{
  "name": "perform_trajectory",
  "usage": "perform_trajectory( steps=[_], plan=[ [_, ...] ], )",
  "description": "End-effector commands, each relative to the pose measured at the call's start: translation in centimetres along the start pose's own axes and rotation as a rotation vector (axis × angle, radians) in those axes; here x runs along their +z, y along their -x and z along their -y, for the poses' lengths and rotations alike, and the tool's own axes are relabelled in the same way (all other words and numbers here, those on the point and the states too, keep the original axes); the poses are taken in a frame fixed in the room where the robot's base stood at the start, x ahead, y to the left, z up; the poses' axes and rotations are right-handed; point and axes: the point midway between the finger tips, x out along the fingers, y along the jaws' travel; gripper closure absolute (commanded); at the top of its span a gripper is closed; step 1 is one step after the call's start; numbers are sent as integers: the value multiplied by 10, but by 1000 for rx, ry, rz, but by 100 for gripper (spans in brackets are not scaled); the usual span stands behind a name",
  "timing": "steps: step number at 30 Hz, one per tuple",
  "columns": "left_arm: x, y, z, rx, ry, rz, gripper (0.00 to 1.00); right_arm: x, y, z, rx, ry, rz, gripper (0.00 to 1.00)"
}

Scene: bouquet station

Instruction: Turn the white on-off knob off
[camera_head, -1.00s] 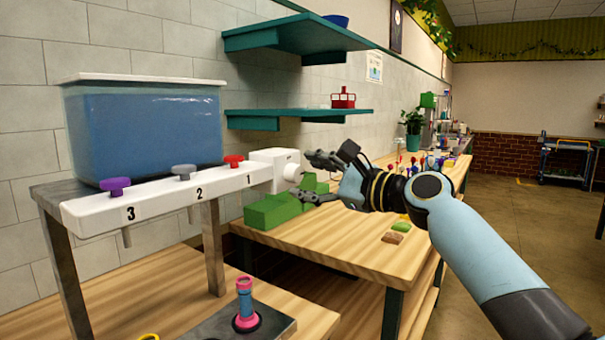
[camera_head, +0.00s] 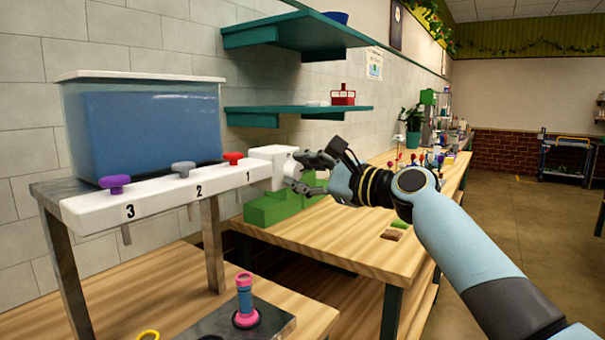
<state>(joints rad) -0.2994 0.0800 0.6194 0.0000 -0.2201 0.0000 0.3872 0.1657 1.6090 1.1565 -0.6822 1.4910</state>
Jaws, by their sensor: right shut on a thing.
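The white on-off knob (camera_head: 291,168) sits on the right face of a white box (camera_head: 266,160) at the right end of the white numbered bar. My right gripper (camera_head: 297,172) reaches in from the right and is shut on the knob, with its fingers above and below it. The fingers hide part of the knob, so its turn angle cannot be told. My left gripper is not in view.
The white bar (camera_head: 160,206) carries purple, grey and red knobs under a water tank (camera_head: 145,127). Green blocks (camera_head: 270,209) lie below the white box on the wooden table (camera_head: 345,240). A teal shelf (camera_head: 290,110) hangs above.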

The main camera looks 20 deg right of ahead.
Motion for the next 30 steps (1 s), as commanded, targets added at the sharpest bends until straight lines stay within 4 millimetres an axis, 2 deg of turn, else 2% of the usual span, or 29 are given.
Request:
perform_trajectory(
  steps=[11, 30],
  plan=[
    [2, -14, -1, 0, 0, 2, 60, -2, 0, -3, -7, 117, 9, 97],
    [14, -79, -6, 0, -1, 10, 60, -6, 0, -5, -47, 693, 50, 97]
  ],
)
